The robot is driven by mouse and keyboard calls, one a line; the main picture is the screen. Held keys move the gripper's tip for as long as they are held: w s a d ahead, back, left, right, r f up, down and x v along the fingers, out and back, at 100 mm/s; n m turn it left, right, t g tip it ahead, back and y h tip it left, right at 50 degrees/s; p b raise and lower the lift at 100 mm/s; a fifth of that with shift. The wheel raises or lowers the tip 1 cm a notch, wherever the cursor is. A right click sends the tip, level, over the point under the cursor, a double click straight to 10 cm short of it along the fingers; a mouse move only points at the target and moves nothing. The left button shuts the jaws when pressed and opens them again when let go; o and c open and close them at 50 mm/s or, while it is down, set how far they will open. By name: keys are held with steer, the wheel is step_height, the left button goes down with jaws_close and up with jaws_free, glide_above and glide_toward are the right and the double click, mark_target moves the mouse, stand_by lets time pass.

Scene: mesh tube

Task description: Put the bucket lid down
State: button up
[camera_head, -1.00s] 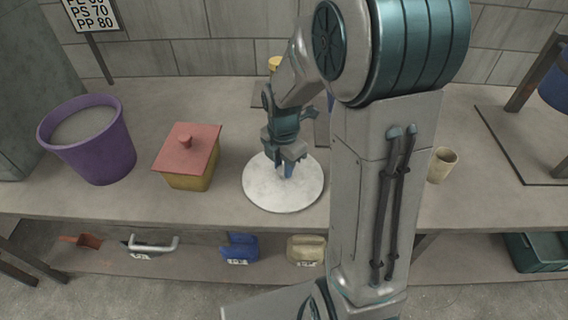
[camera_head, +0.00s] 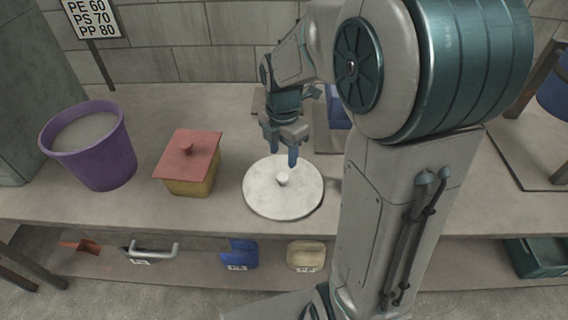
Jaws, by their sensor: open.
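The bucket lid is a round white disc (camera_head: 270,198) with a small knob (camera_head: 282,179) at its middle. It lies flat on the bench top, right of the box with the red lid. My gripper (camera_head: 285,158) is open and empty, with its blue fingers pointing down above the far part of the disc, apart from the knob. The purple bucket (camera_head: 95,160) stands upright at the left of the bench, open at the top, with pale grey contents.
A yellow box (camera_head: 190,185) with a red knobbed lid (camera_head: 188,155) stands between bucket and disc. A blue item (camera_head: 338,108) sits behind, partly hidden by my arm. Scoops and small containers lie on the lower shelf (camera_head: 190,268). Bare bench lies in front of the bucket.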

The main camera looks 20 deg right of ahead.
steer(key=s+r+m+t, duration=0.2)
steer(key=s+r+m, duration=0.3)
steer(key=s+m, duration=0.8)
steer(key=m, duration=1)
steer(key=shift+s+m+t, duration=0.3)
steer(key=shift+s+t, duration=0.05)
steer(key=shift+t, duration=0.05)
steer(key=shift+d+r, duration=0.1)
